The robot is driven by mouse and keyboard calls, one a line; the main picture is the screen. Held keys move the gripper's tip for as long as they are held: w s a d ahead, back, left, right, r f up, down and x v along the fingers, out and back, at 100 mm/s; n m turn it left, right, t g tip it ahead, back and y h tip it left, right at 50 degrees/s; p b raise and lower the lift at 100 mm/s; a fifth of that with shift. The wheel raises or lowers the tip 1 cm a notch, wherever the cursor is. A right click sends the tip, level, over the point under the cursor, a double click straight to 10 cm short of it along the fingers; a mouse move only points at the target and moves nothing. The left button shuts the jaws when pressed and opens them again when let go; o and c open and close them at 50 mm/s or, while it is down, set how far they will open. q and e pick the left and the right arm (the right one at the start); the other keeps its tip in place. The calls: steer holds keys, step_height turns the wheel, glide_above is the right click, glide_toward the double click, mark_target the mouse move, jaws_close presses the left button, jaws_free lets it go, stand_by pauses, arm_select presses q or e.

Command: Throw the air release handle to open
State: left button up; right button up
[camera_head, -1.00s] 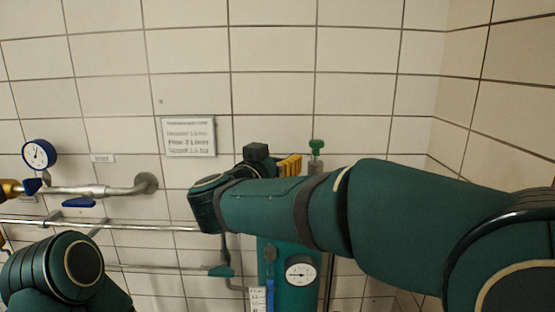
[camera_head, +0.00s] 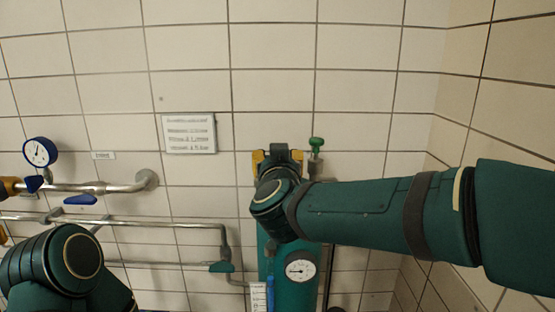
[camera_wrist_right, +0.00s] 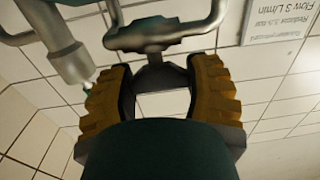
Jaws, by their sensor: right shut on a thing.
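My right gripper (camera_head: 278,160) has yellow pads and is at the top of the green tank (camera_head: 291,292). In the right wrist view the pads of my right gripper (camera_wrist_right: 160,68) stand on both sides of a grey metal part (camera_wrist_right: 155,38) with a bent bar, and the gripper is shut on it. The pads hide the exact contact, and I cannot tell whether this part is the air release handle. A valve with a green handle (camera_head: 317,143) stands just right of my gripper in the head view.
A round gauge (camera_head: 300,270) sits on the tank. A blue gauge (camera_head: 40,152) and silver pipes (camera_head: 110,187) run along the wall at left. A printed sign (camera_head: 189,133) hangs above. The wall above the tank is clear.

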steer(key=shift+r, duration=0.1)
steer(key=o, duration=1.2)
steer(key=shift+s, duration=0.1)
steer(key=s, duration=1.2)
steer(key=shift+d, duration=0.2)
